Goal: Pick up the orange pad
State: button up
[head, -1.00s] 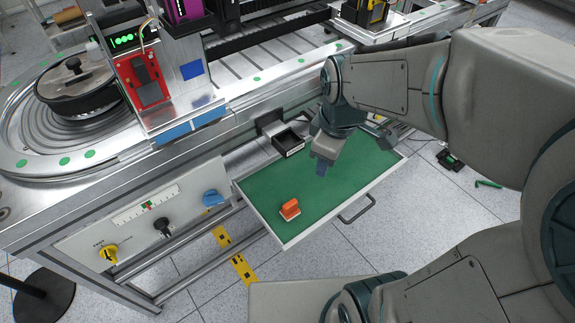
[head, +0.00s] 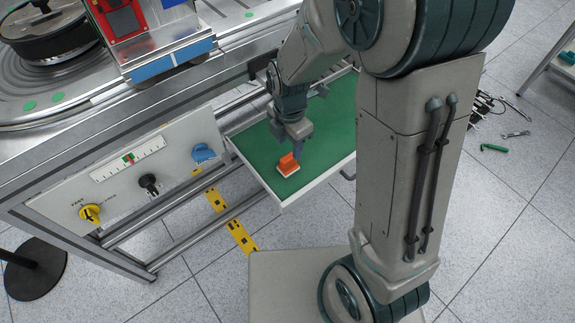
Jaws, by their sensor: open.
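The orange pad (head: 287,164) sits on a pale base on the green floor of an open drawer (head: 262,150), near the drawer's front left corner. My gripper (head: 298,154) points down just above and slightly right of the pad. It is open, and its fingers are small and partly merged with the pad in the head view. I cannot tell whether a finger touches the pad.
The drawer's low pale walls surround the pad. A panel with a yellow knob (head: 90,212), a black knob (head: 149,184) and a blue knob (head: 204,153) stands left of the drawer. My arm covers the drawer's right part.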

aim_at(288, 157)
notch_tip(288, 157, down, 7)
jog(key=shift+w+a+b, duration=0.1)
jog(key=shift+b, duration=0.55)
grip_shut()
